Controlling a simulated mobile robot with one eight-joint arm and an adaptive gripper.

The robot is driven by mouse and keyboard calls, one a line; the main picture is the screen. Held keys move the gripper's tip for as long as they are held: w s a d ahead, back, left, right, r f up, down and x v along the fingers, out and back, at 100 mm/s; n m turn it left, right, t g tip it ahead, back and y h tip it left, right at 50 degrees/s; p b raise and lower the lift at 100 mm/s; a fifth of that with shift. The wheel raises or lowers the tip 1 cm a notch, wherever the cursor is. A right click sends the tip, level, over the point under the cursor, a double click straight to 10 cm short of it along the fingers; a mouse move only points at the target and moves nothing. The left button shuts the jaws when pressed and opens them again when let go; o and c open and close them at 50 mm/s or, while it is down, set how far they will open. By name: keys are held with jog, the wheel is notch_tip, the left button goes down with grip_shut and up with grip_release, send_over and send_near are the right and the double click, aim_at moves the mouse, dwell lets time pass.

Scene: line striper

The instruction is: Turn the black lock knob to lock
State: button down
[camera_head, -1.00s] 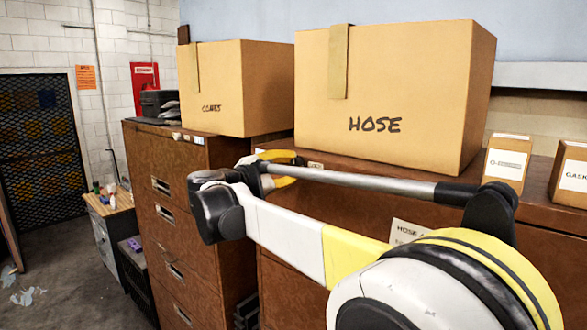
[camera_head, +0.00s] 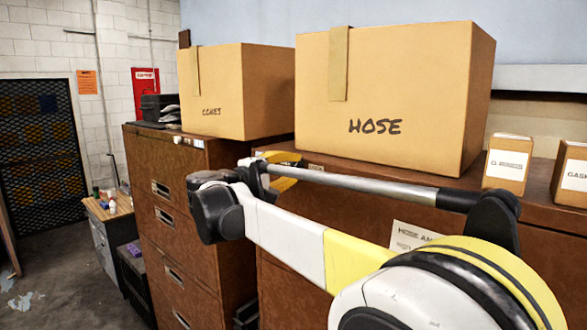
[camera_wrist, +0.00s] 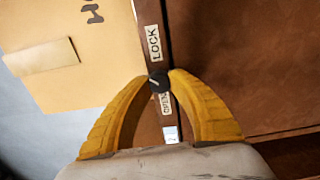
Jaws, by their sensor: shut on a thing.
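The black lock knob (camera_wrist: 158,80) is a small round knob with a pale slanted mark, seen in the wrist view. It sits on the brown cabinet between a white LOCK label (camera_wrist: 153,42) and a white OPEN label (camera_wrist: 165,103). My gripper (camera_wrist: 159,79) has its two yellow fingertips closed on the sides of the knob. The gripper also shows in the head view (camera_head: 280,171) at the top edge of the cabinet, partly behind my arm. The knob itself is hidden in the head view.
A large HOSE box (camera_head: 400,125) stands on the cabinet just behind the gripper. A second box (camera_head: 215,90) stands on the brown drawer cabinet (camera_head: 170,215) to the left. Two small boxes (camera_head: 508,162) sit at right. A desk (camera_head: 105,208) and open floor lie at far left.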

dwell(0.3)
jog(key=c, duration=1.2)
grip_release()
jog(key=shift+o, duration=0.2)
jog(key=shift+a, duration=0.1)
jog(key=v, duration=1.2)
